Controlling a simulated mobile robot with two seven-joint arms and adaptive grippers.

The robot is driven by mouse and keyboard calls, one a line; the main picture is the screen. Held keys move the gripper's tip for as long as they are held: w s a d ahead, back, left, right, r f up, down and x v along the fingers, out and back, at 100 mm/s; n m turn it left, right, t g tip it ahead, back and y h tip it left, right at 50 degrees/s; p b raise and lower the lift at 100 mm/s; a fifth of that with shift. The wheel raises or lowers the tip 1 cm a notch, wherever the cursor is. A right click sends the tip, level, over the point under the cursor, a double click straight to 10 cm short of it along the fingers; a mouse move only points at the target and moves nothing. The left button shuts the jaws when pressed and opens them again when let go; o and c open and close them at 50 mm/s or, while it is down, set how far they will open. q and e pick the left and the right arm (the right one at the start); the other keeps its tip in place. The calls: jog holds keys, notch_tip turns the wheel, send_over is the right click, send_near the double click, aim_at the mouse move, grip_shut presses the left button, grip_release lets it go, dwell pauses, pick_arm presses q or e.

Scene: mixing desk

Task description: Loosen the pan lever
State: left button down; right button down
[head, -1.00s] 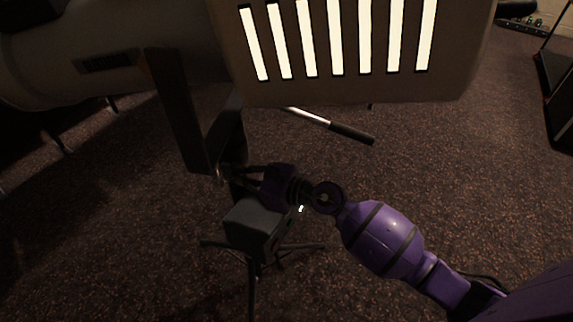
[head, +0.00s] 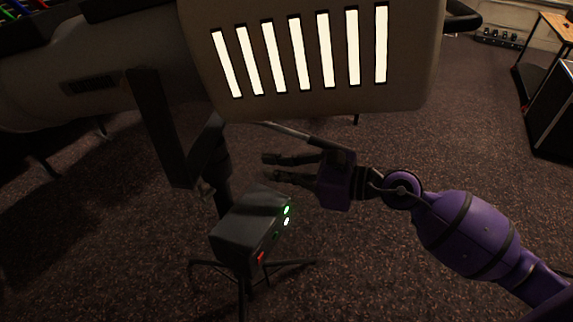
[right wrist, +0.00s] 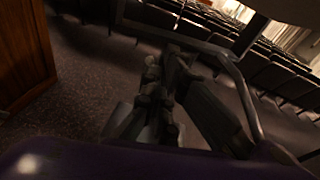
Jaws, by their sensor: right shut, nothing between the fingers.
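The spotlight's long beige housing (head: 150,55) fills the top of the head view, held by a dark yoke (head: 160,130). A small pale piece (head: 204,188) at the yoke's foot, by the top of the stand, may be the pan lever; its shape is too small to tell. My right gripper (head: 268,167) is right of the stand post, above the black box, shut and empty. It is apart from the yoke joint. The right wrist view shows its fingers (right wrist: 155,100) with a dark bar (right wrist: 232,75) beyond them. My left gripper is not in view.
A black box (head: 245,225) with green and red lights sits on the stand below my right gripper. Stand legs (head: 205,266) spread beneath.

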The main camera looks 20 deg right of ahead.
jog(key=w+d+r+m+t+h, duration=0.15)
jog(key=d+r+m+t, duration=0.35)
jog(key=m, duration=1)
jog(key=s+d+f+m+t+h, duration=0.15)
jog(key=d+f+m+h, duration=0.25)
jog(key=f+m, duration=0.5)
jog(key=s+d+f+m+h, duration=0.2)
jog(key=d+f+m+h, duration=0.2)
jog(key=f+m, duration=0.45)
jog(key=s+f+m+g+h+p, duration=0.1)
jog(key=s+f+m+g+h, duration=0.25)
jog(key=s+f+m, duration=0.95)
jog(key=s+a+f+m+g, duration=0.1)
jog(key=s+a+f+g, duration=0.1)
jog(key=s+f, duration=0.3)
jog(key=s+a+f+m+g+p, duration=0.1)
jog(key=s+a+f+g, duration=0.1)
jog(key=s+f, duration=0.3)
jog(key=s, duration=0.4)
jog(key=shift+a+y, duration=0.3)
